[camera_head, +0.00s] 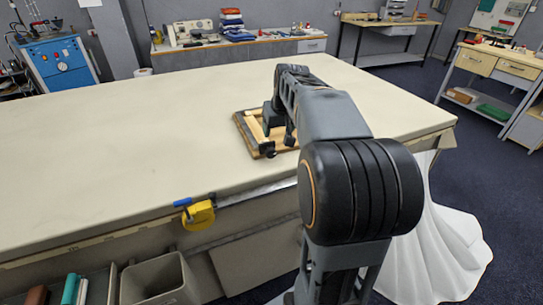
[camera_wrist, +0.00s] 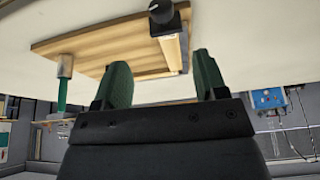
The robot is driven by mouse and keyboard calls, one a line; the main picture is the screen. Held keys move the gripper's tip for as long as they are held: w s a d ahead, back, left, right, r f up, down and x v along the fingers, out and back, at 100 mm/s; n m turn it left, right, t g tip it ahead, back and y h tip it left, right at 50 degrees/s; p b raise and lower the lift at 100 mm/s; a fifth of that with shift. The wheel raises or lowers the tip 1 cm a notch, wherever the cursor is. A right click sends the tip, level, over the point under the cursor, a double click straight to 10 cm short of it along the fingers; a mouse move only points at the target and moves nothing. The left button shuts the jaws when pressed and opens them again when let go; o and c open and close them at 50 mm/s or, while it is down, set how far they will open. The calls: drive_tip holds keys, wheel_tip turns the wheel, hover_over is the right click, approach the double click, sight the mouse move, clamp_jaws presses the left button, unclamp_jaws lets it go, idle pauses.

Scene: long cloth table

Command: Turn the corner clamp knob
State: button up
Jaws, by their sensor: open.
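A wooden board (camera_head: 243,125) with light wooden bars lies on the cloth table, under and beside my gripper (camera_head: 279,128). A small black knob (camera_head: 267,149) shows at the board's near edge. In the wrist view, a dark round knob (camera_wrist: 161,12) stands at the end of a pale bar (camera_wrist: 171,50) on the board (camera_wrist: 110,45). My gripper (camera_wrist: 163,70) has its two green fingers apart with nothing held between them. The knob is beyond the fingertips, apart from them. In the head view my arm hides part of the board.
The cream table top (camera_head: 130,130) is mostly clear. A yellow clamp-like tool (camera_head: 199,214) with a blue handle sits on the near table edge. A green-handled thing (camera_wrist: 63,88) shows by the board's corner in the wrist view. A grey bin (camera_head: 158,280) stands below the table edge.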

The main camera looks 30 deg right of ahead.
sight(272, 150)
drive_tip(key=x, duration=1.3)
drive_tip(key=shift+a+f+b, duration=0.15)
drive_tip(key=shift+f+b, duration=0.1)
drive_tip(key=shift+b, duration=0.1)
drive_tip(key=c, duration=0.9)
